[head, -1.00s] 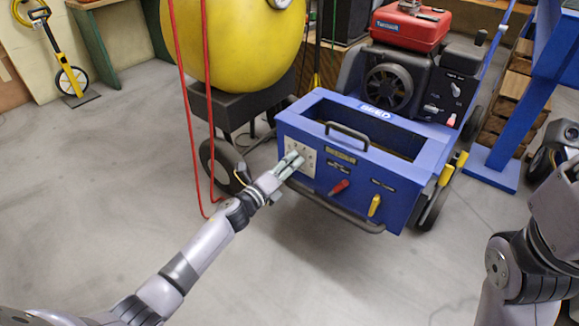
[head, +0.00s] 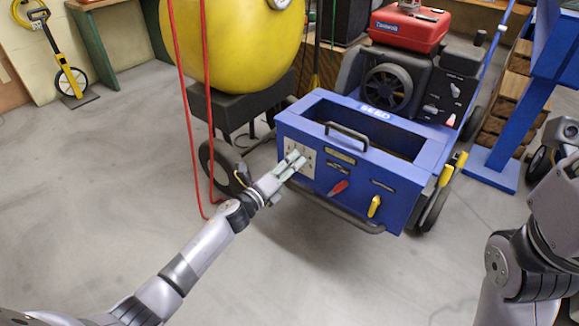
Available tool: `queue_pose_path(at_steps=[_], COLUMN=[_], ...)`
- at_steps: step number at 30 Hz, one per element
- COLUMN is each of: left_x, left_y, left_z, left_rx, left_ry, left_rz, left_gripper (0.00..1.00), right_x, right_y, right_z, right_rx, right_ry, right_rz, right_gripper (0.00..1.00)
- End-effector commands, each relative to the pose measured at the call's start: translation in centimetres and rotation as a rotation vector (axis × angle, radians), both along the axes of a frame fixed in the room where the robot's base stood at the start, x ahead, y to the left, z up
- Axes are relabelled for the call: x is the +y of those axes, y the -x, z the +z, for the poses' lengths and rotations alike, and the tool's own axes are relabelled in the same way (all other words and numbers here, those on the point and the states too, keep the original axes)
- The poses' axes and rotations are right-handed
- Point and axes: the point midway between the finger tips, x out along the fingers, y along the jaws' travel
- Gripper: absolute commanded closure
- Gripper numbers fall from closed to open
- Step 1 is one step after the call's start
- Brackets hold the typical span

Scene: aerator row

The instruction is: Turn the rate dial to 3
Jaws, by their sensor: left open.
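The blue seed machine (head: 290,125) stands in the middle, its front panel facing me. A pale dial plate (head: 307,152) with dark marks is at the left of that panel. My left gripper (head: 296,161) is open in front of this plate, with its fingers at the plate. The fingers hide the plate's middle, so I cannot see the dial knob or its setting, nor tell whether they touch it. My right gripper is out of view; only part of that arm shows at the right.
A red lever (head: 339,187) and a yellow lever (head: 374,206) sit right of the plate. A dark bar (head: 340,216) runs below the panel. Red hoses (head: 188,100) hang left of the machine, by the yellow tank (head: 235,45). The floor in front is clear.

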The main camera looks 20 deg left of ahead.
Motion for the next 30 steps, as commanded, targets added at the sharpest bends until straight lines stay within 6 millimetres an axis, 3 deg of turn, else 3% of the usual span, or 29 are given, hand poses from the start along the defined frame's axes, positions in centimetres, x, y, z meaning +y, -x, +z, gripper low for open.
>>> queue_pose_path(at_steps=[11, 24, 30], left_x=[0.5, 3.2, 3.9], left_y=[1.0, 8.8, 10.8], left_z=[0.0, -0.1, 0.0], left_rx=[0.0, 0.002, 0.0], left_ry=[-0.002, -0.002, 0.0], left_rz=[0.001, 0.0, 0.0], left_gripper=[0.44, 0.44, 0.44], right_x=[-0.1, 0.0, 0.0], right_y=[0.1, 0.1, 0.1], right_z=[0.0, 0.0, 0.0], right_rx=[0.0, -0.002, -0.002], right_ry=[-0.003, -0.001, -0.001], right_rz=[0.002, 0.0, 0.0], right_gripper=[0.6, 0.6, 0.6])
